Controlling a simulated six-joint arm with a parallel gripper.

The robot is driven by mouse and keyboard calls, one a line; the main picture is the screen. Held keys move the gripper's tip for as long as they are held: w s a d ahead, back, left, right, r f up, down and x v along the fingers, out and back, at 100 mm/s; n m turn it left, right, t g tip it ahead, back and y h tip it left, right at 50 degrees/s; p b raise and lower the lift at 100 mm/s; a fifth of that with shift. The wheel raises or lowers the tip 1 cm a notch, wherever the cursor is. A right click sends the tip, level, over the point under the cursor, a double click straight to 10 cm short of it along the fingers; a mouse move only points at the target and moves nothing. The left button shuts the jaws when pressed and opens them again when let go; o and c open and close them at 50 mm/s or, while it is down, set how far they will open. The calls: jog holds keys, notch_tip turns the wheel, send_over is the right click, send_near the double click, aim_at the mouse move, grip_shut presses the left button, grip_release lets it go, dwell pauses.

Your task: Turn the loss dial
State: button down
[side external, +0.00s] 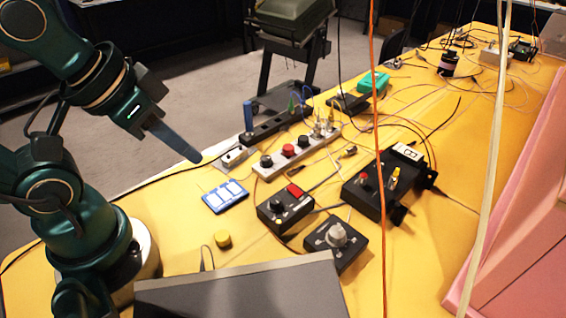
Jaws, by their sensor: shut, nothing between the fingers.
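My gripper (190,154) is in the upper left, its slim dark fingers shut and empty, pointing down and right in the air above the table. No label reading "loss" is legible, so I cannot tell which knob is the loss dial. A black box with a large grey knob (337,236) stands at the lower middle. Just up and left of it, a black box (283,209) has a dark knob and a red panel. A larger black box (377,187) to the right has red and yellow knobs. My gripper is apart from all of these.
A grey strip with several knobs (300,145) and a blue-and-white pad (225,195) lie near my gripper. A yellow round piece (222,239) sits closer. A grey case (245,290) fills the front. Cables cross the table, and pink foam (520,220) stands at right.

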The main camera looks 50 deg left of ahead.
jog(key=c, duration=0.9)
grip_release()
jog(key=o, duration=0.3)
jog(key=shift+s+n, duration=0.1)
jog(key=shift+n, duration=0.3)
notch_tip(320, 180, up, 3)
jog(key=w+n, duration=0.2)
jog(key=n+g, duration=0.3)
jog(key=g, duration=0.3)
send_over(337, 232)
notch_tip(337, 232, down, 11)
notch_tip(337, 232, down, 4)
jog(key=shift+r, duration=0.1)
jog(key=shift+f, duration=0.45)
grip_shut()
